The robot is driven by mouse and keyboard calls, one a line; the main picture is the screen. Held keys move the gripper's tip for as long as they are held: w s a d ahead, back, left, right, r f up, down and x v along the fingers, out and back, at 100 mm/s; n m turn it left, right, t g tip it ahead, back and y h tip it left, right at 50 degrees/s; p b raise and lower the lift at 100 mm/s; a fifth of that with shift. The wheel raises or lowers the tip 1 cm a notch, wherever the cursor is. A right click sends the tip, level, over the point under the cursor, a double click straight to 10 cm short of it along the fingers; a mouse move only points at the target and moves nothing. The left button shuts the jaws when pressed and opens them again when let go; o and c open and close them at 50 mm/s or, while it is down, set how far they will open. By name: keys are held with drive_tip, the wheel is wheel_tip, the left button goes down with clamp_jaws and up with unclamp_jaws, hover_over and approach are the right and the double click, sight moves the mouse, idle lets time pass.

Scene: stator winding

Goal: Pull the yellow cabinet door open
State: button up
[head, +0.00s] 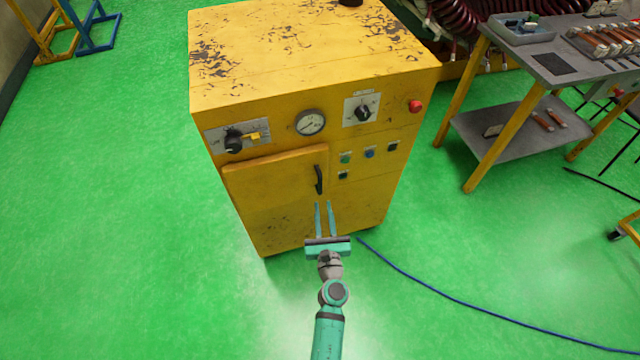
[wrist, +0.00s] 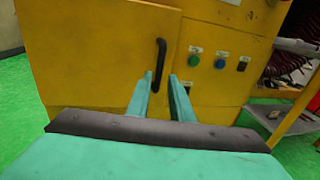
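The yellow cabinet (head: 300,90) stands on the green floor, its paint worn on top. Its yellow door (head: 270,178) is at the front left, below a black rotary switch, and looks slightly proud of the front face. A black vertical handle (head: 319,180) sits near the door's right edge; it also shows in the wrist view (wrist: 159,65). My gripper (head: 324,204) is in front of the cabinet, just below the handle in the head view.
Right of the handle are several buttons, including a green one (head: 346,158), with a gauge (head: 310,122) and red knob (head: 415,106) above. A grey work table (head: 560,65) stands to the right. A blue cable (head: 450,295) crosses the floor. Floor left of the cabinet is clear.

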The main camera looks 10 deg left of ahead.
sight(320, 186)
drive_tip(key=x, duration=1)
drive_tip(key=shift+f, duration=0.1)
clamp_jaws()
